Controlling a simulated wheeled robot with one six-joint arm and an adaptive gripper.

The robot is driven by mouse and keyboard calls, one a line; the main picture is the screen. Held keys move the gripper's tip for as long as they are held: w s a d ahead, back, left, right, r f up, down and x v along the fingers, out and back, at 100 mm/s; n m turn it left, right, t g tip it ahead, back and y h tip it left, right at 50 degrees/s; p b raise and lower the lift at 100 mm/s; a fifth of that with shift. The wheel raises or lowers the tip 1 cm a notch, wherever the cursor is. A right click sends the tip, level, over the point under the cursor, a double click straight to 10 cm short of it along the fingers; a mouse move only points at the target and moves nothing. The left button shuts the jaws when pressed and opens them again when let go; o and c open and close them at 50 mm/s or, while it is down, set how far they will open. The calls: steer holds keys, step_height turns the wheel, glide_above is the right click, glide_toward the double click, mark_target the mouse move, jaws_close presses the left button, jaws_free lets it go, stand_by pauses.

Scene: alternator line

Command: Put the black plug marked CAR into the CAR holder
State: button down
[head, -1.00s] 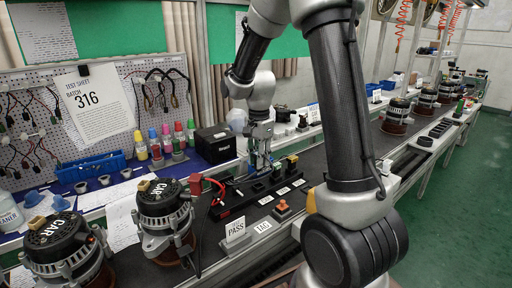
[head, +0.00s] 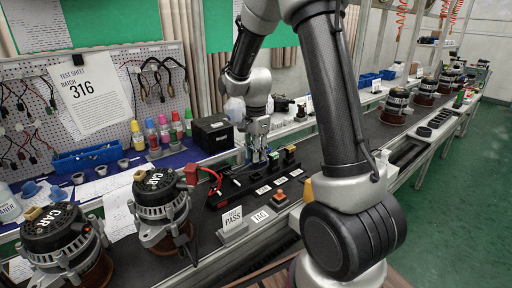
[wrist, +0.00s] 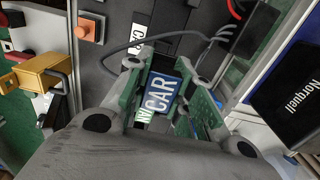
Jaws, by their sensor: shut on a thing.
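My gripper (wrist: 168,66) is shut on the black plug, which bears a blue label reading CAR (wrist: 160,92) in the wrist view. In the head view my gripper (head: 258,145) is over the back part of the black holder rail (head: 228,192). White labels lie along the rail's front. In the wrist view, a partly hidden white label (wrist: 138,45) begins with C, just beyond the plug. A grey cable runs beside the plug. The plug's lower end and any contact with a holder are hidden.
An orange button (head: 281,196), a PASS sign (head: 233,216) and a TAG label (head: 260,217) stand in front of the rail. Two alternators marked CAR (head: 157,182) stand at left. A black box (head: 212,133) is behind the rail.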

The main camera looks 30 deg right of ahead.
steer(key=shift+f, duration=1.55)
steer(key=shift+f, duration=1.3)
steer(key=c, duration=1.2)
jaws_free()
steer(key=shift+o, duration=0.2)
step_height(320, 180, up, 12)
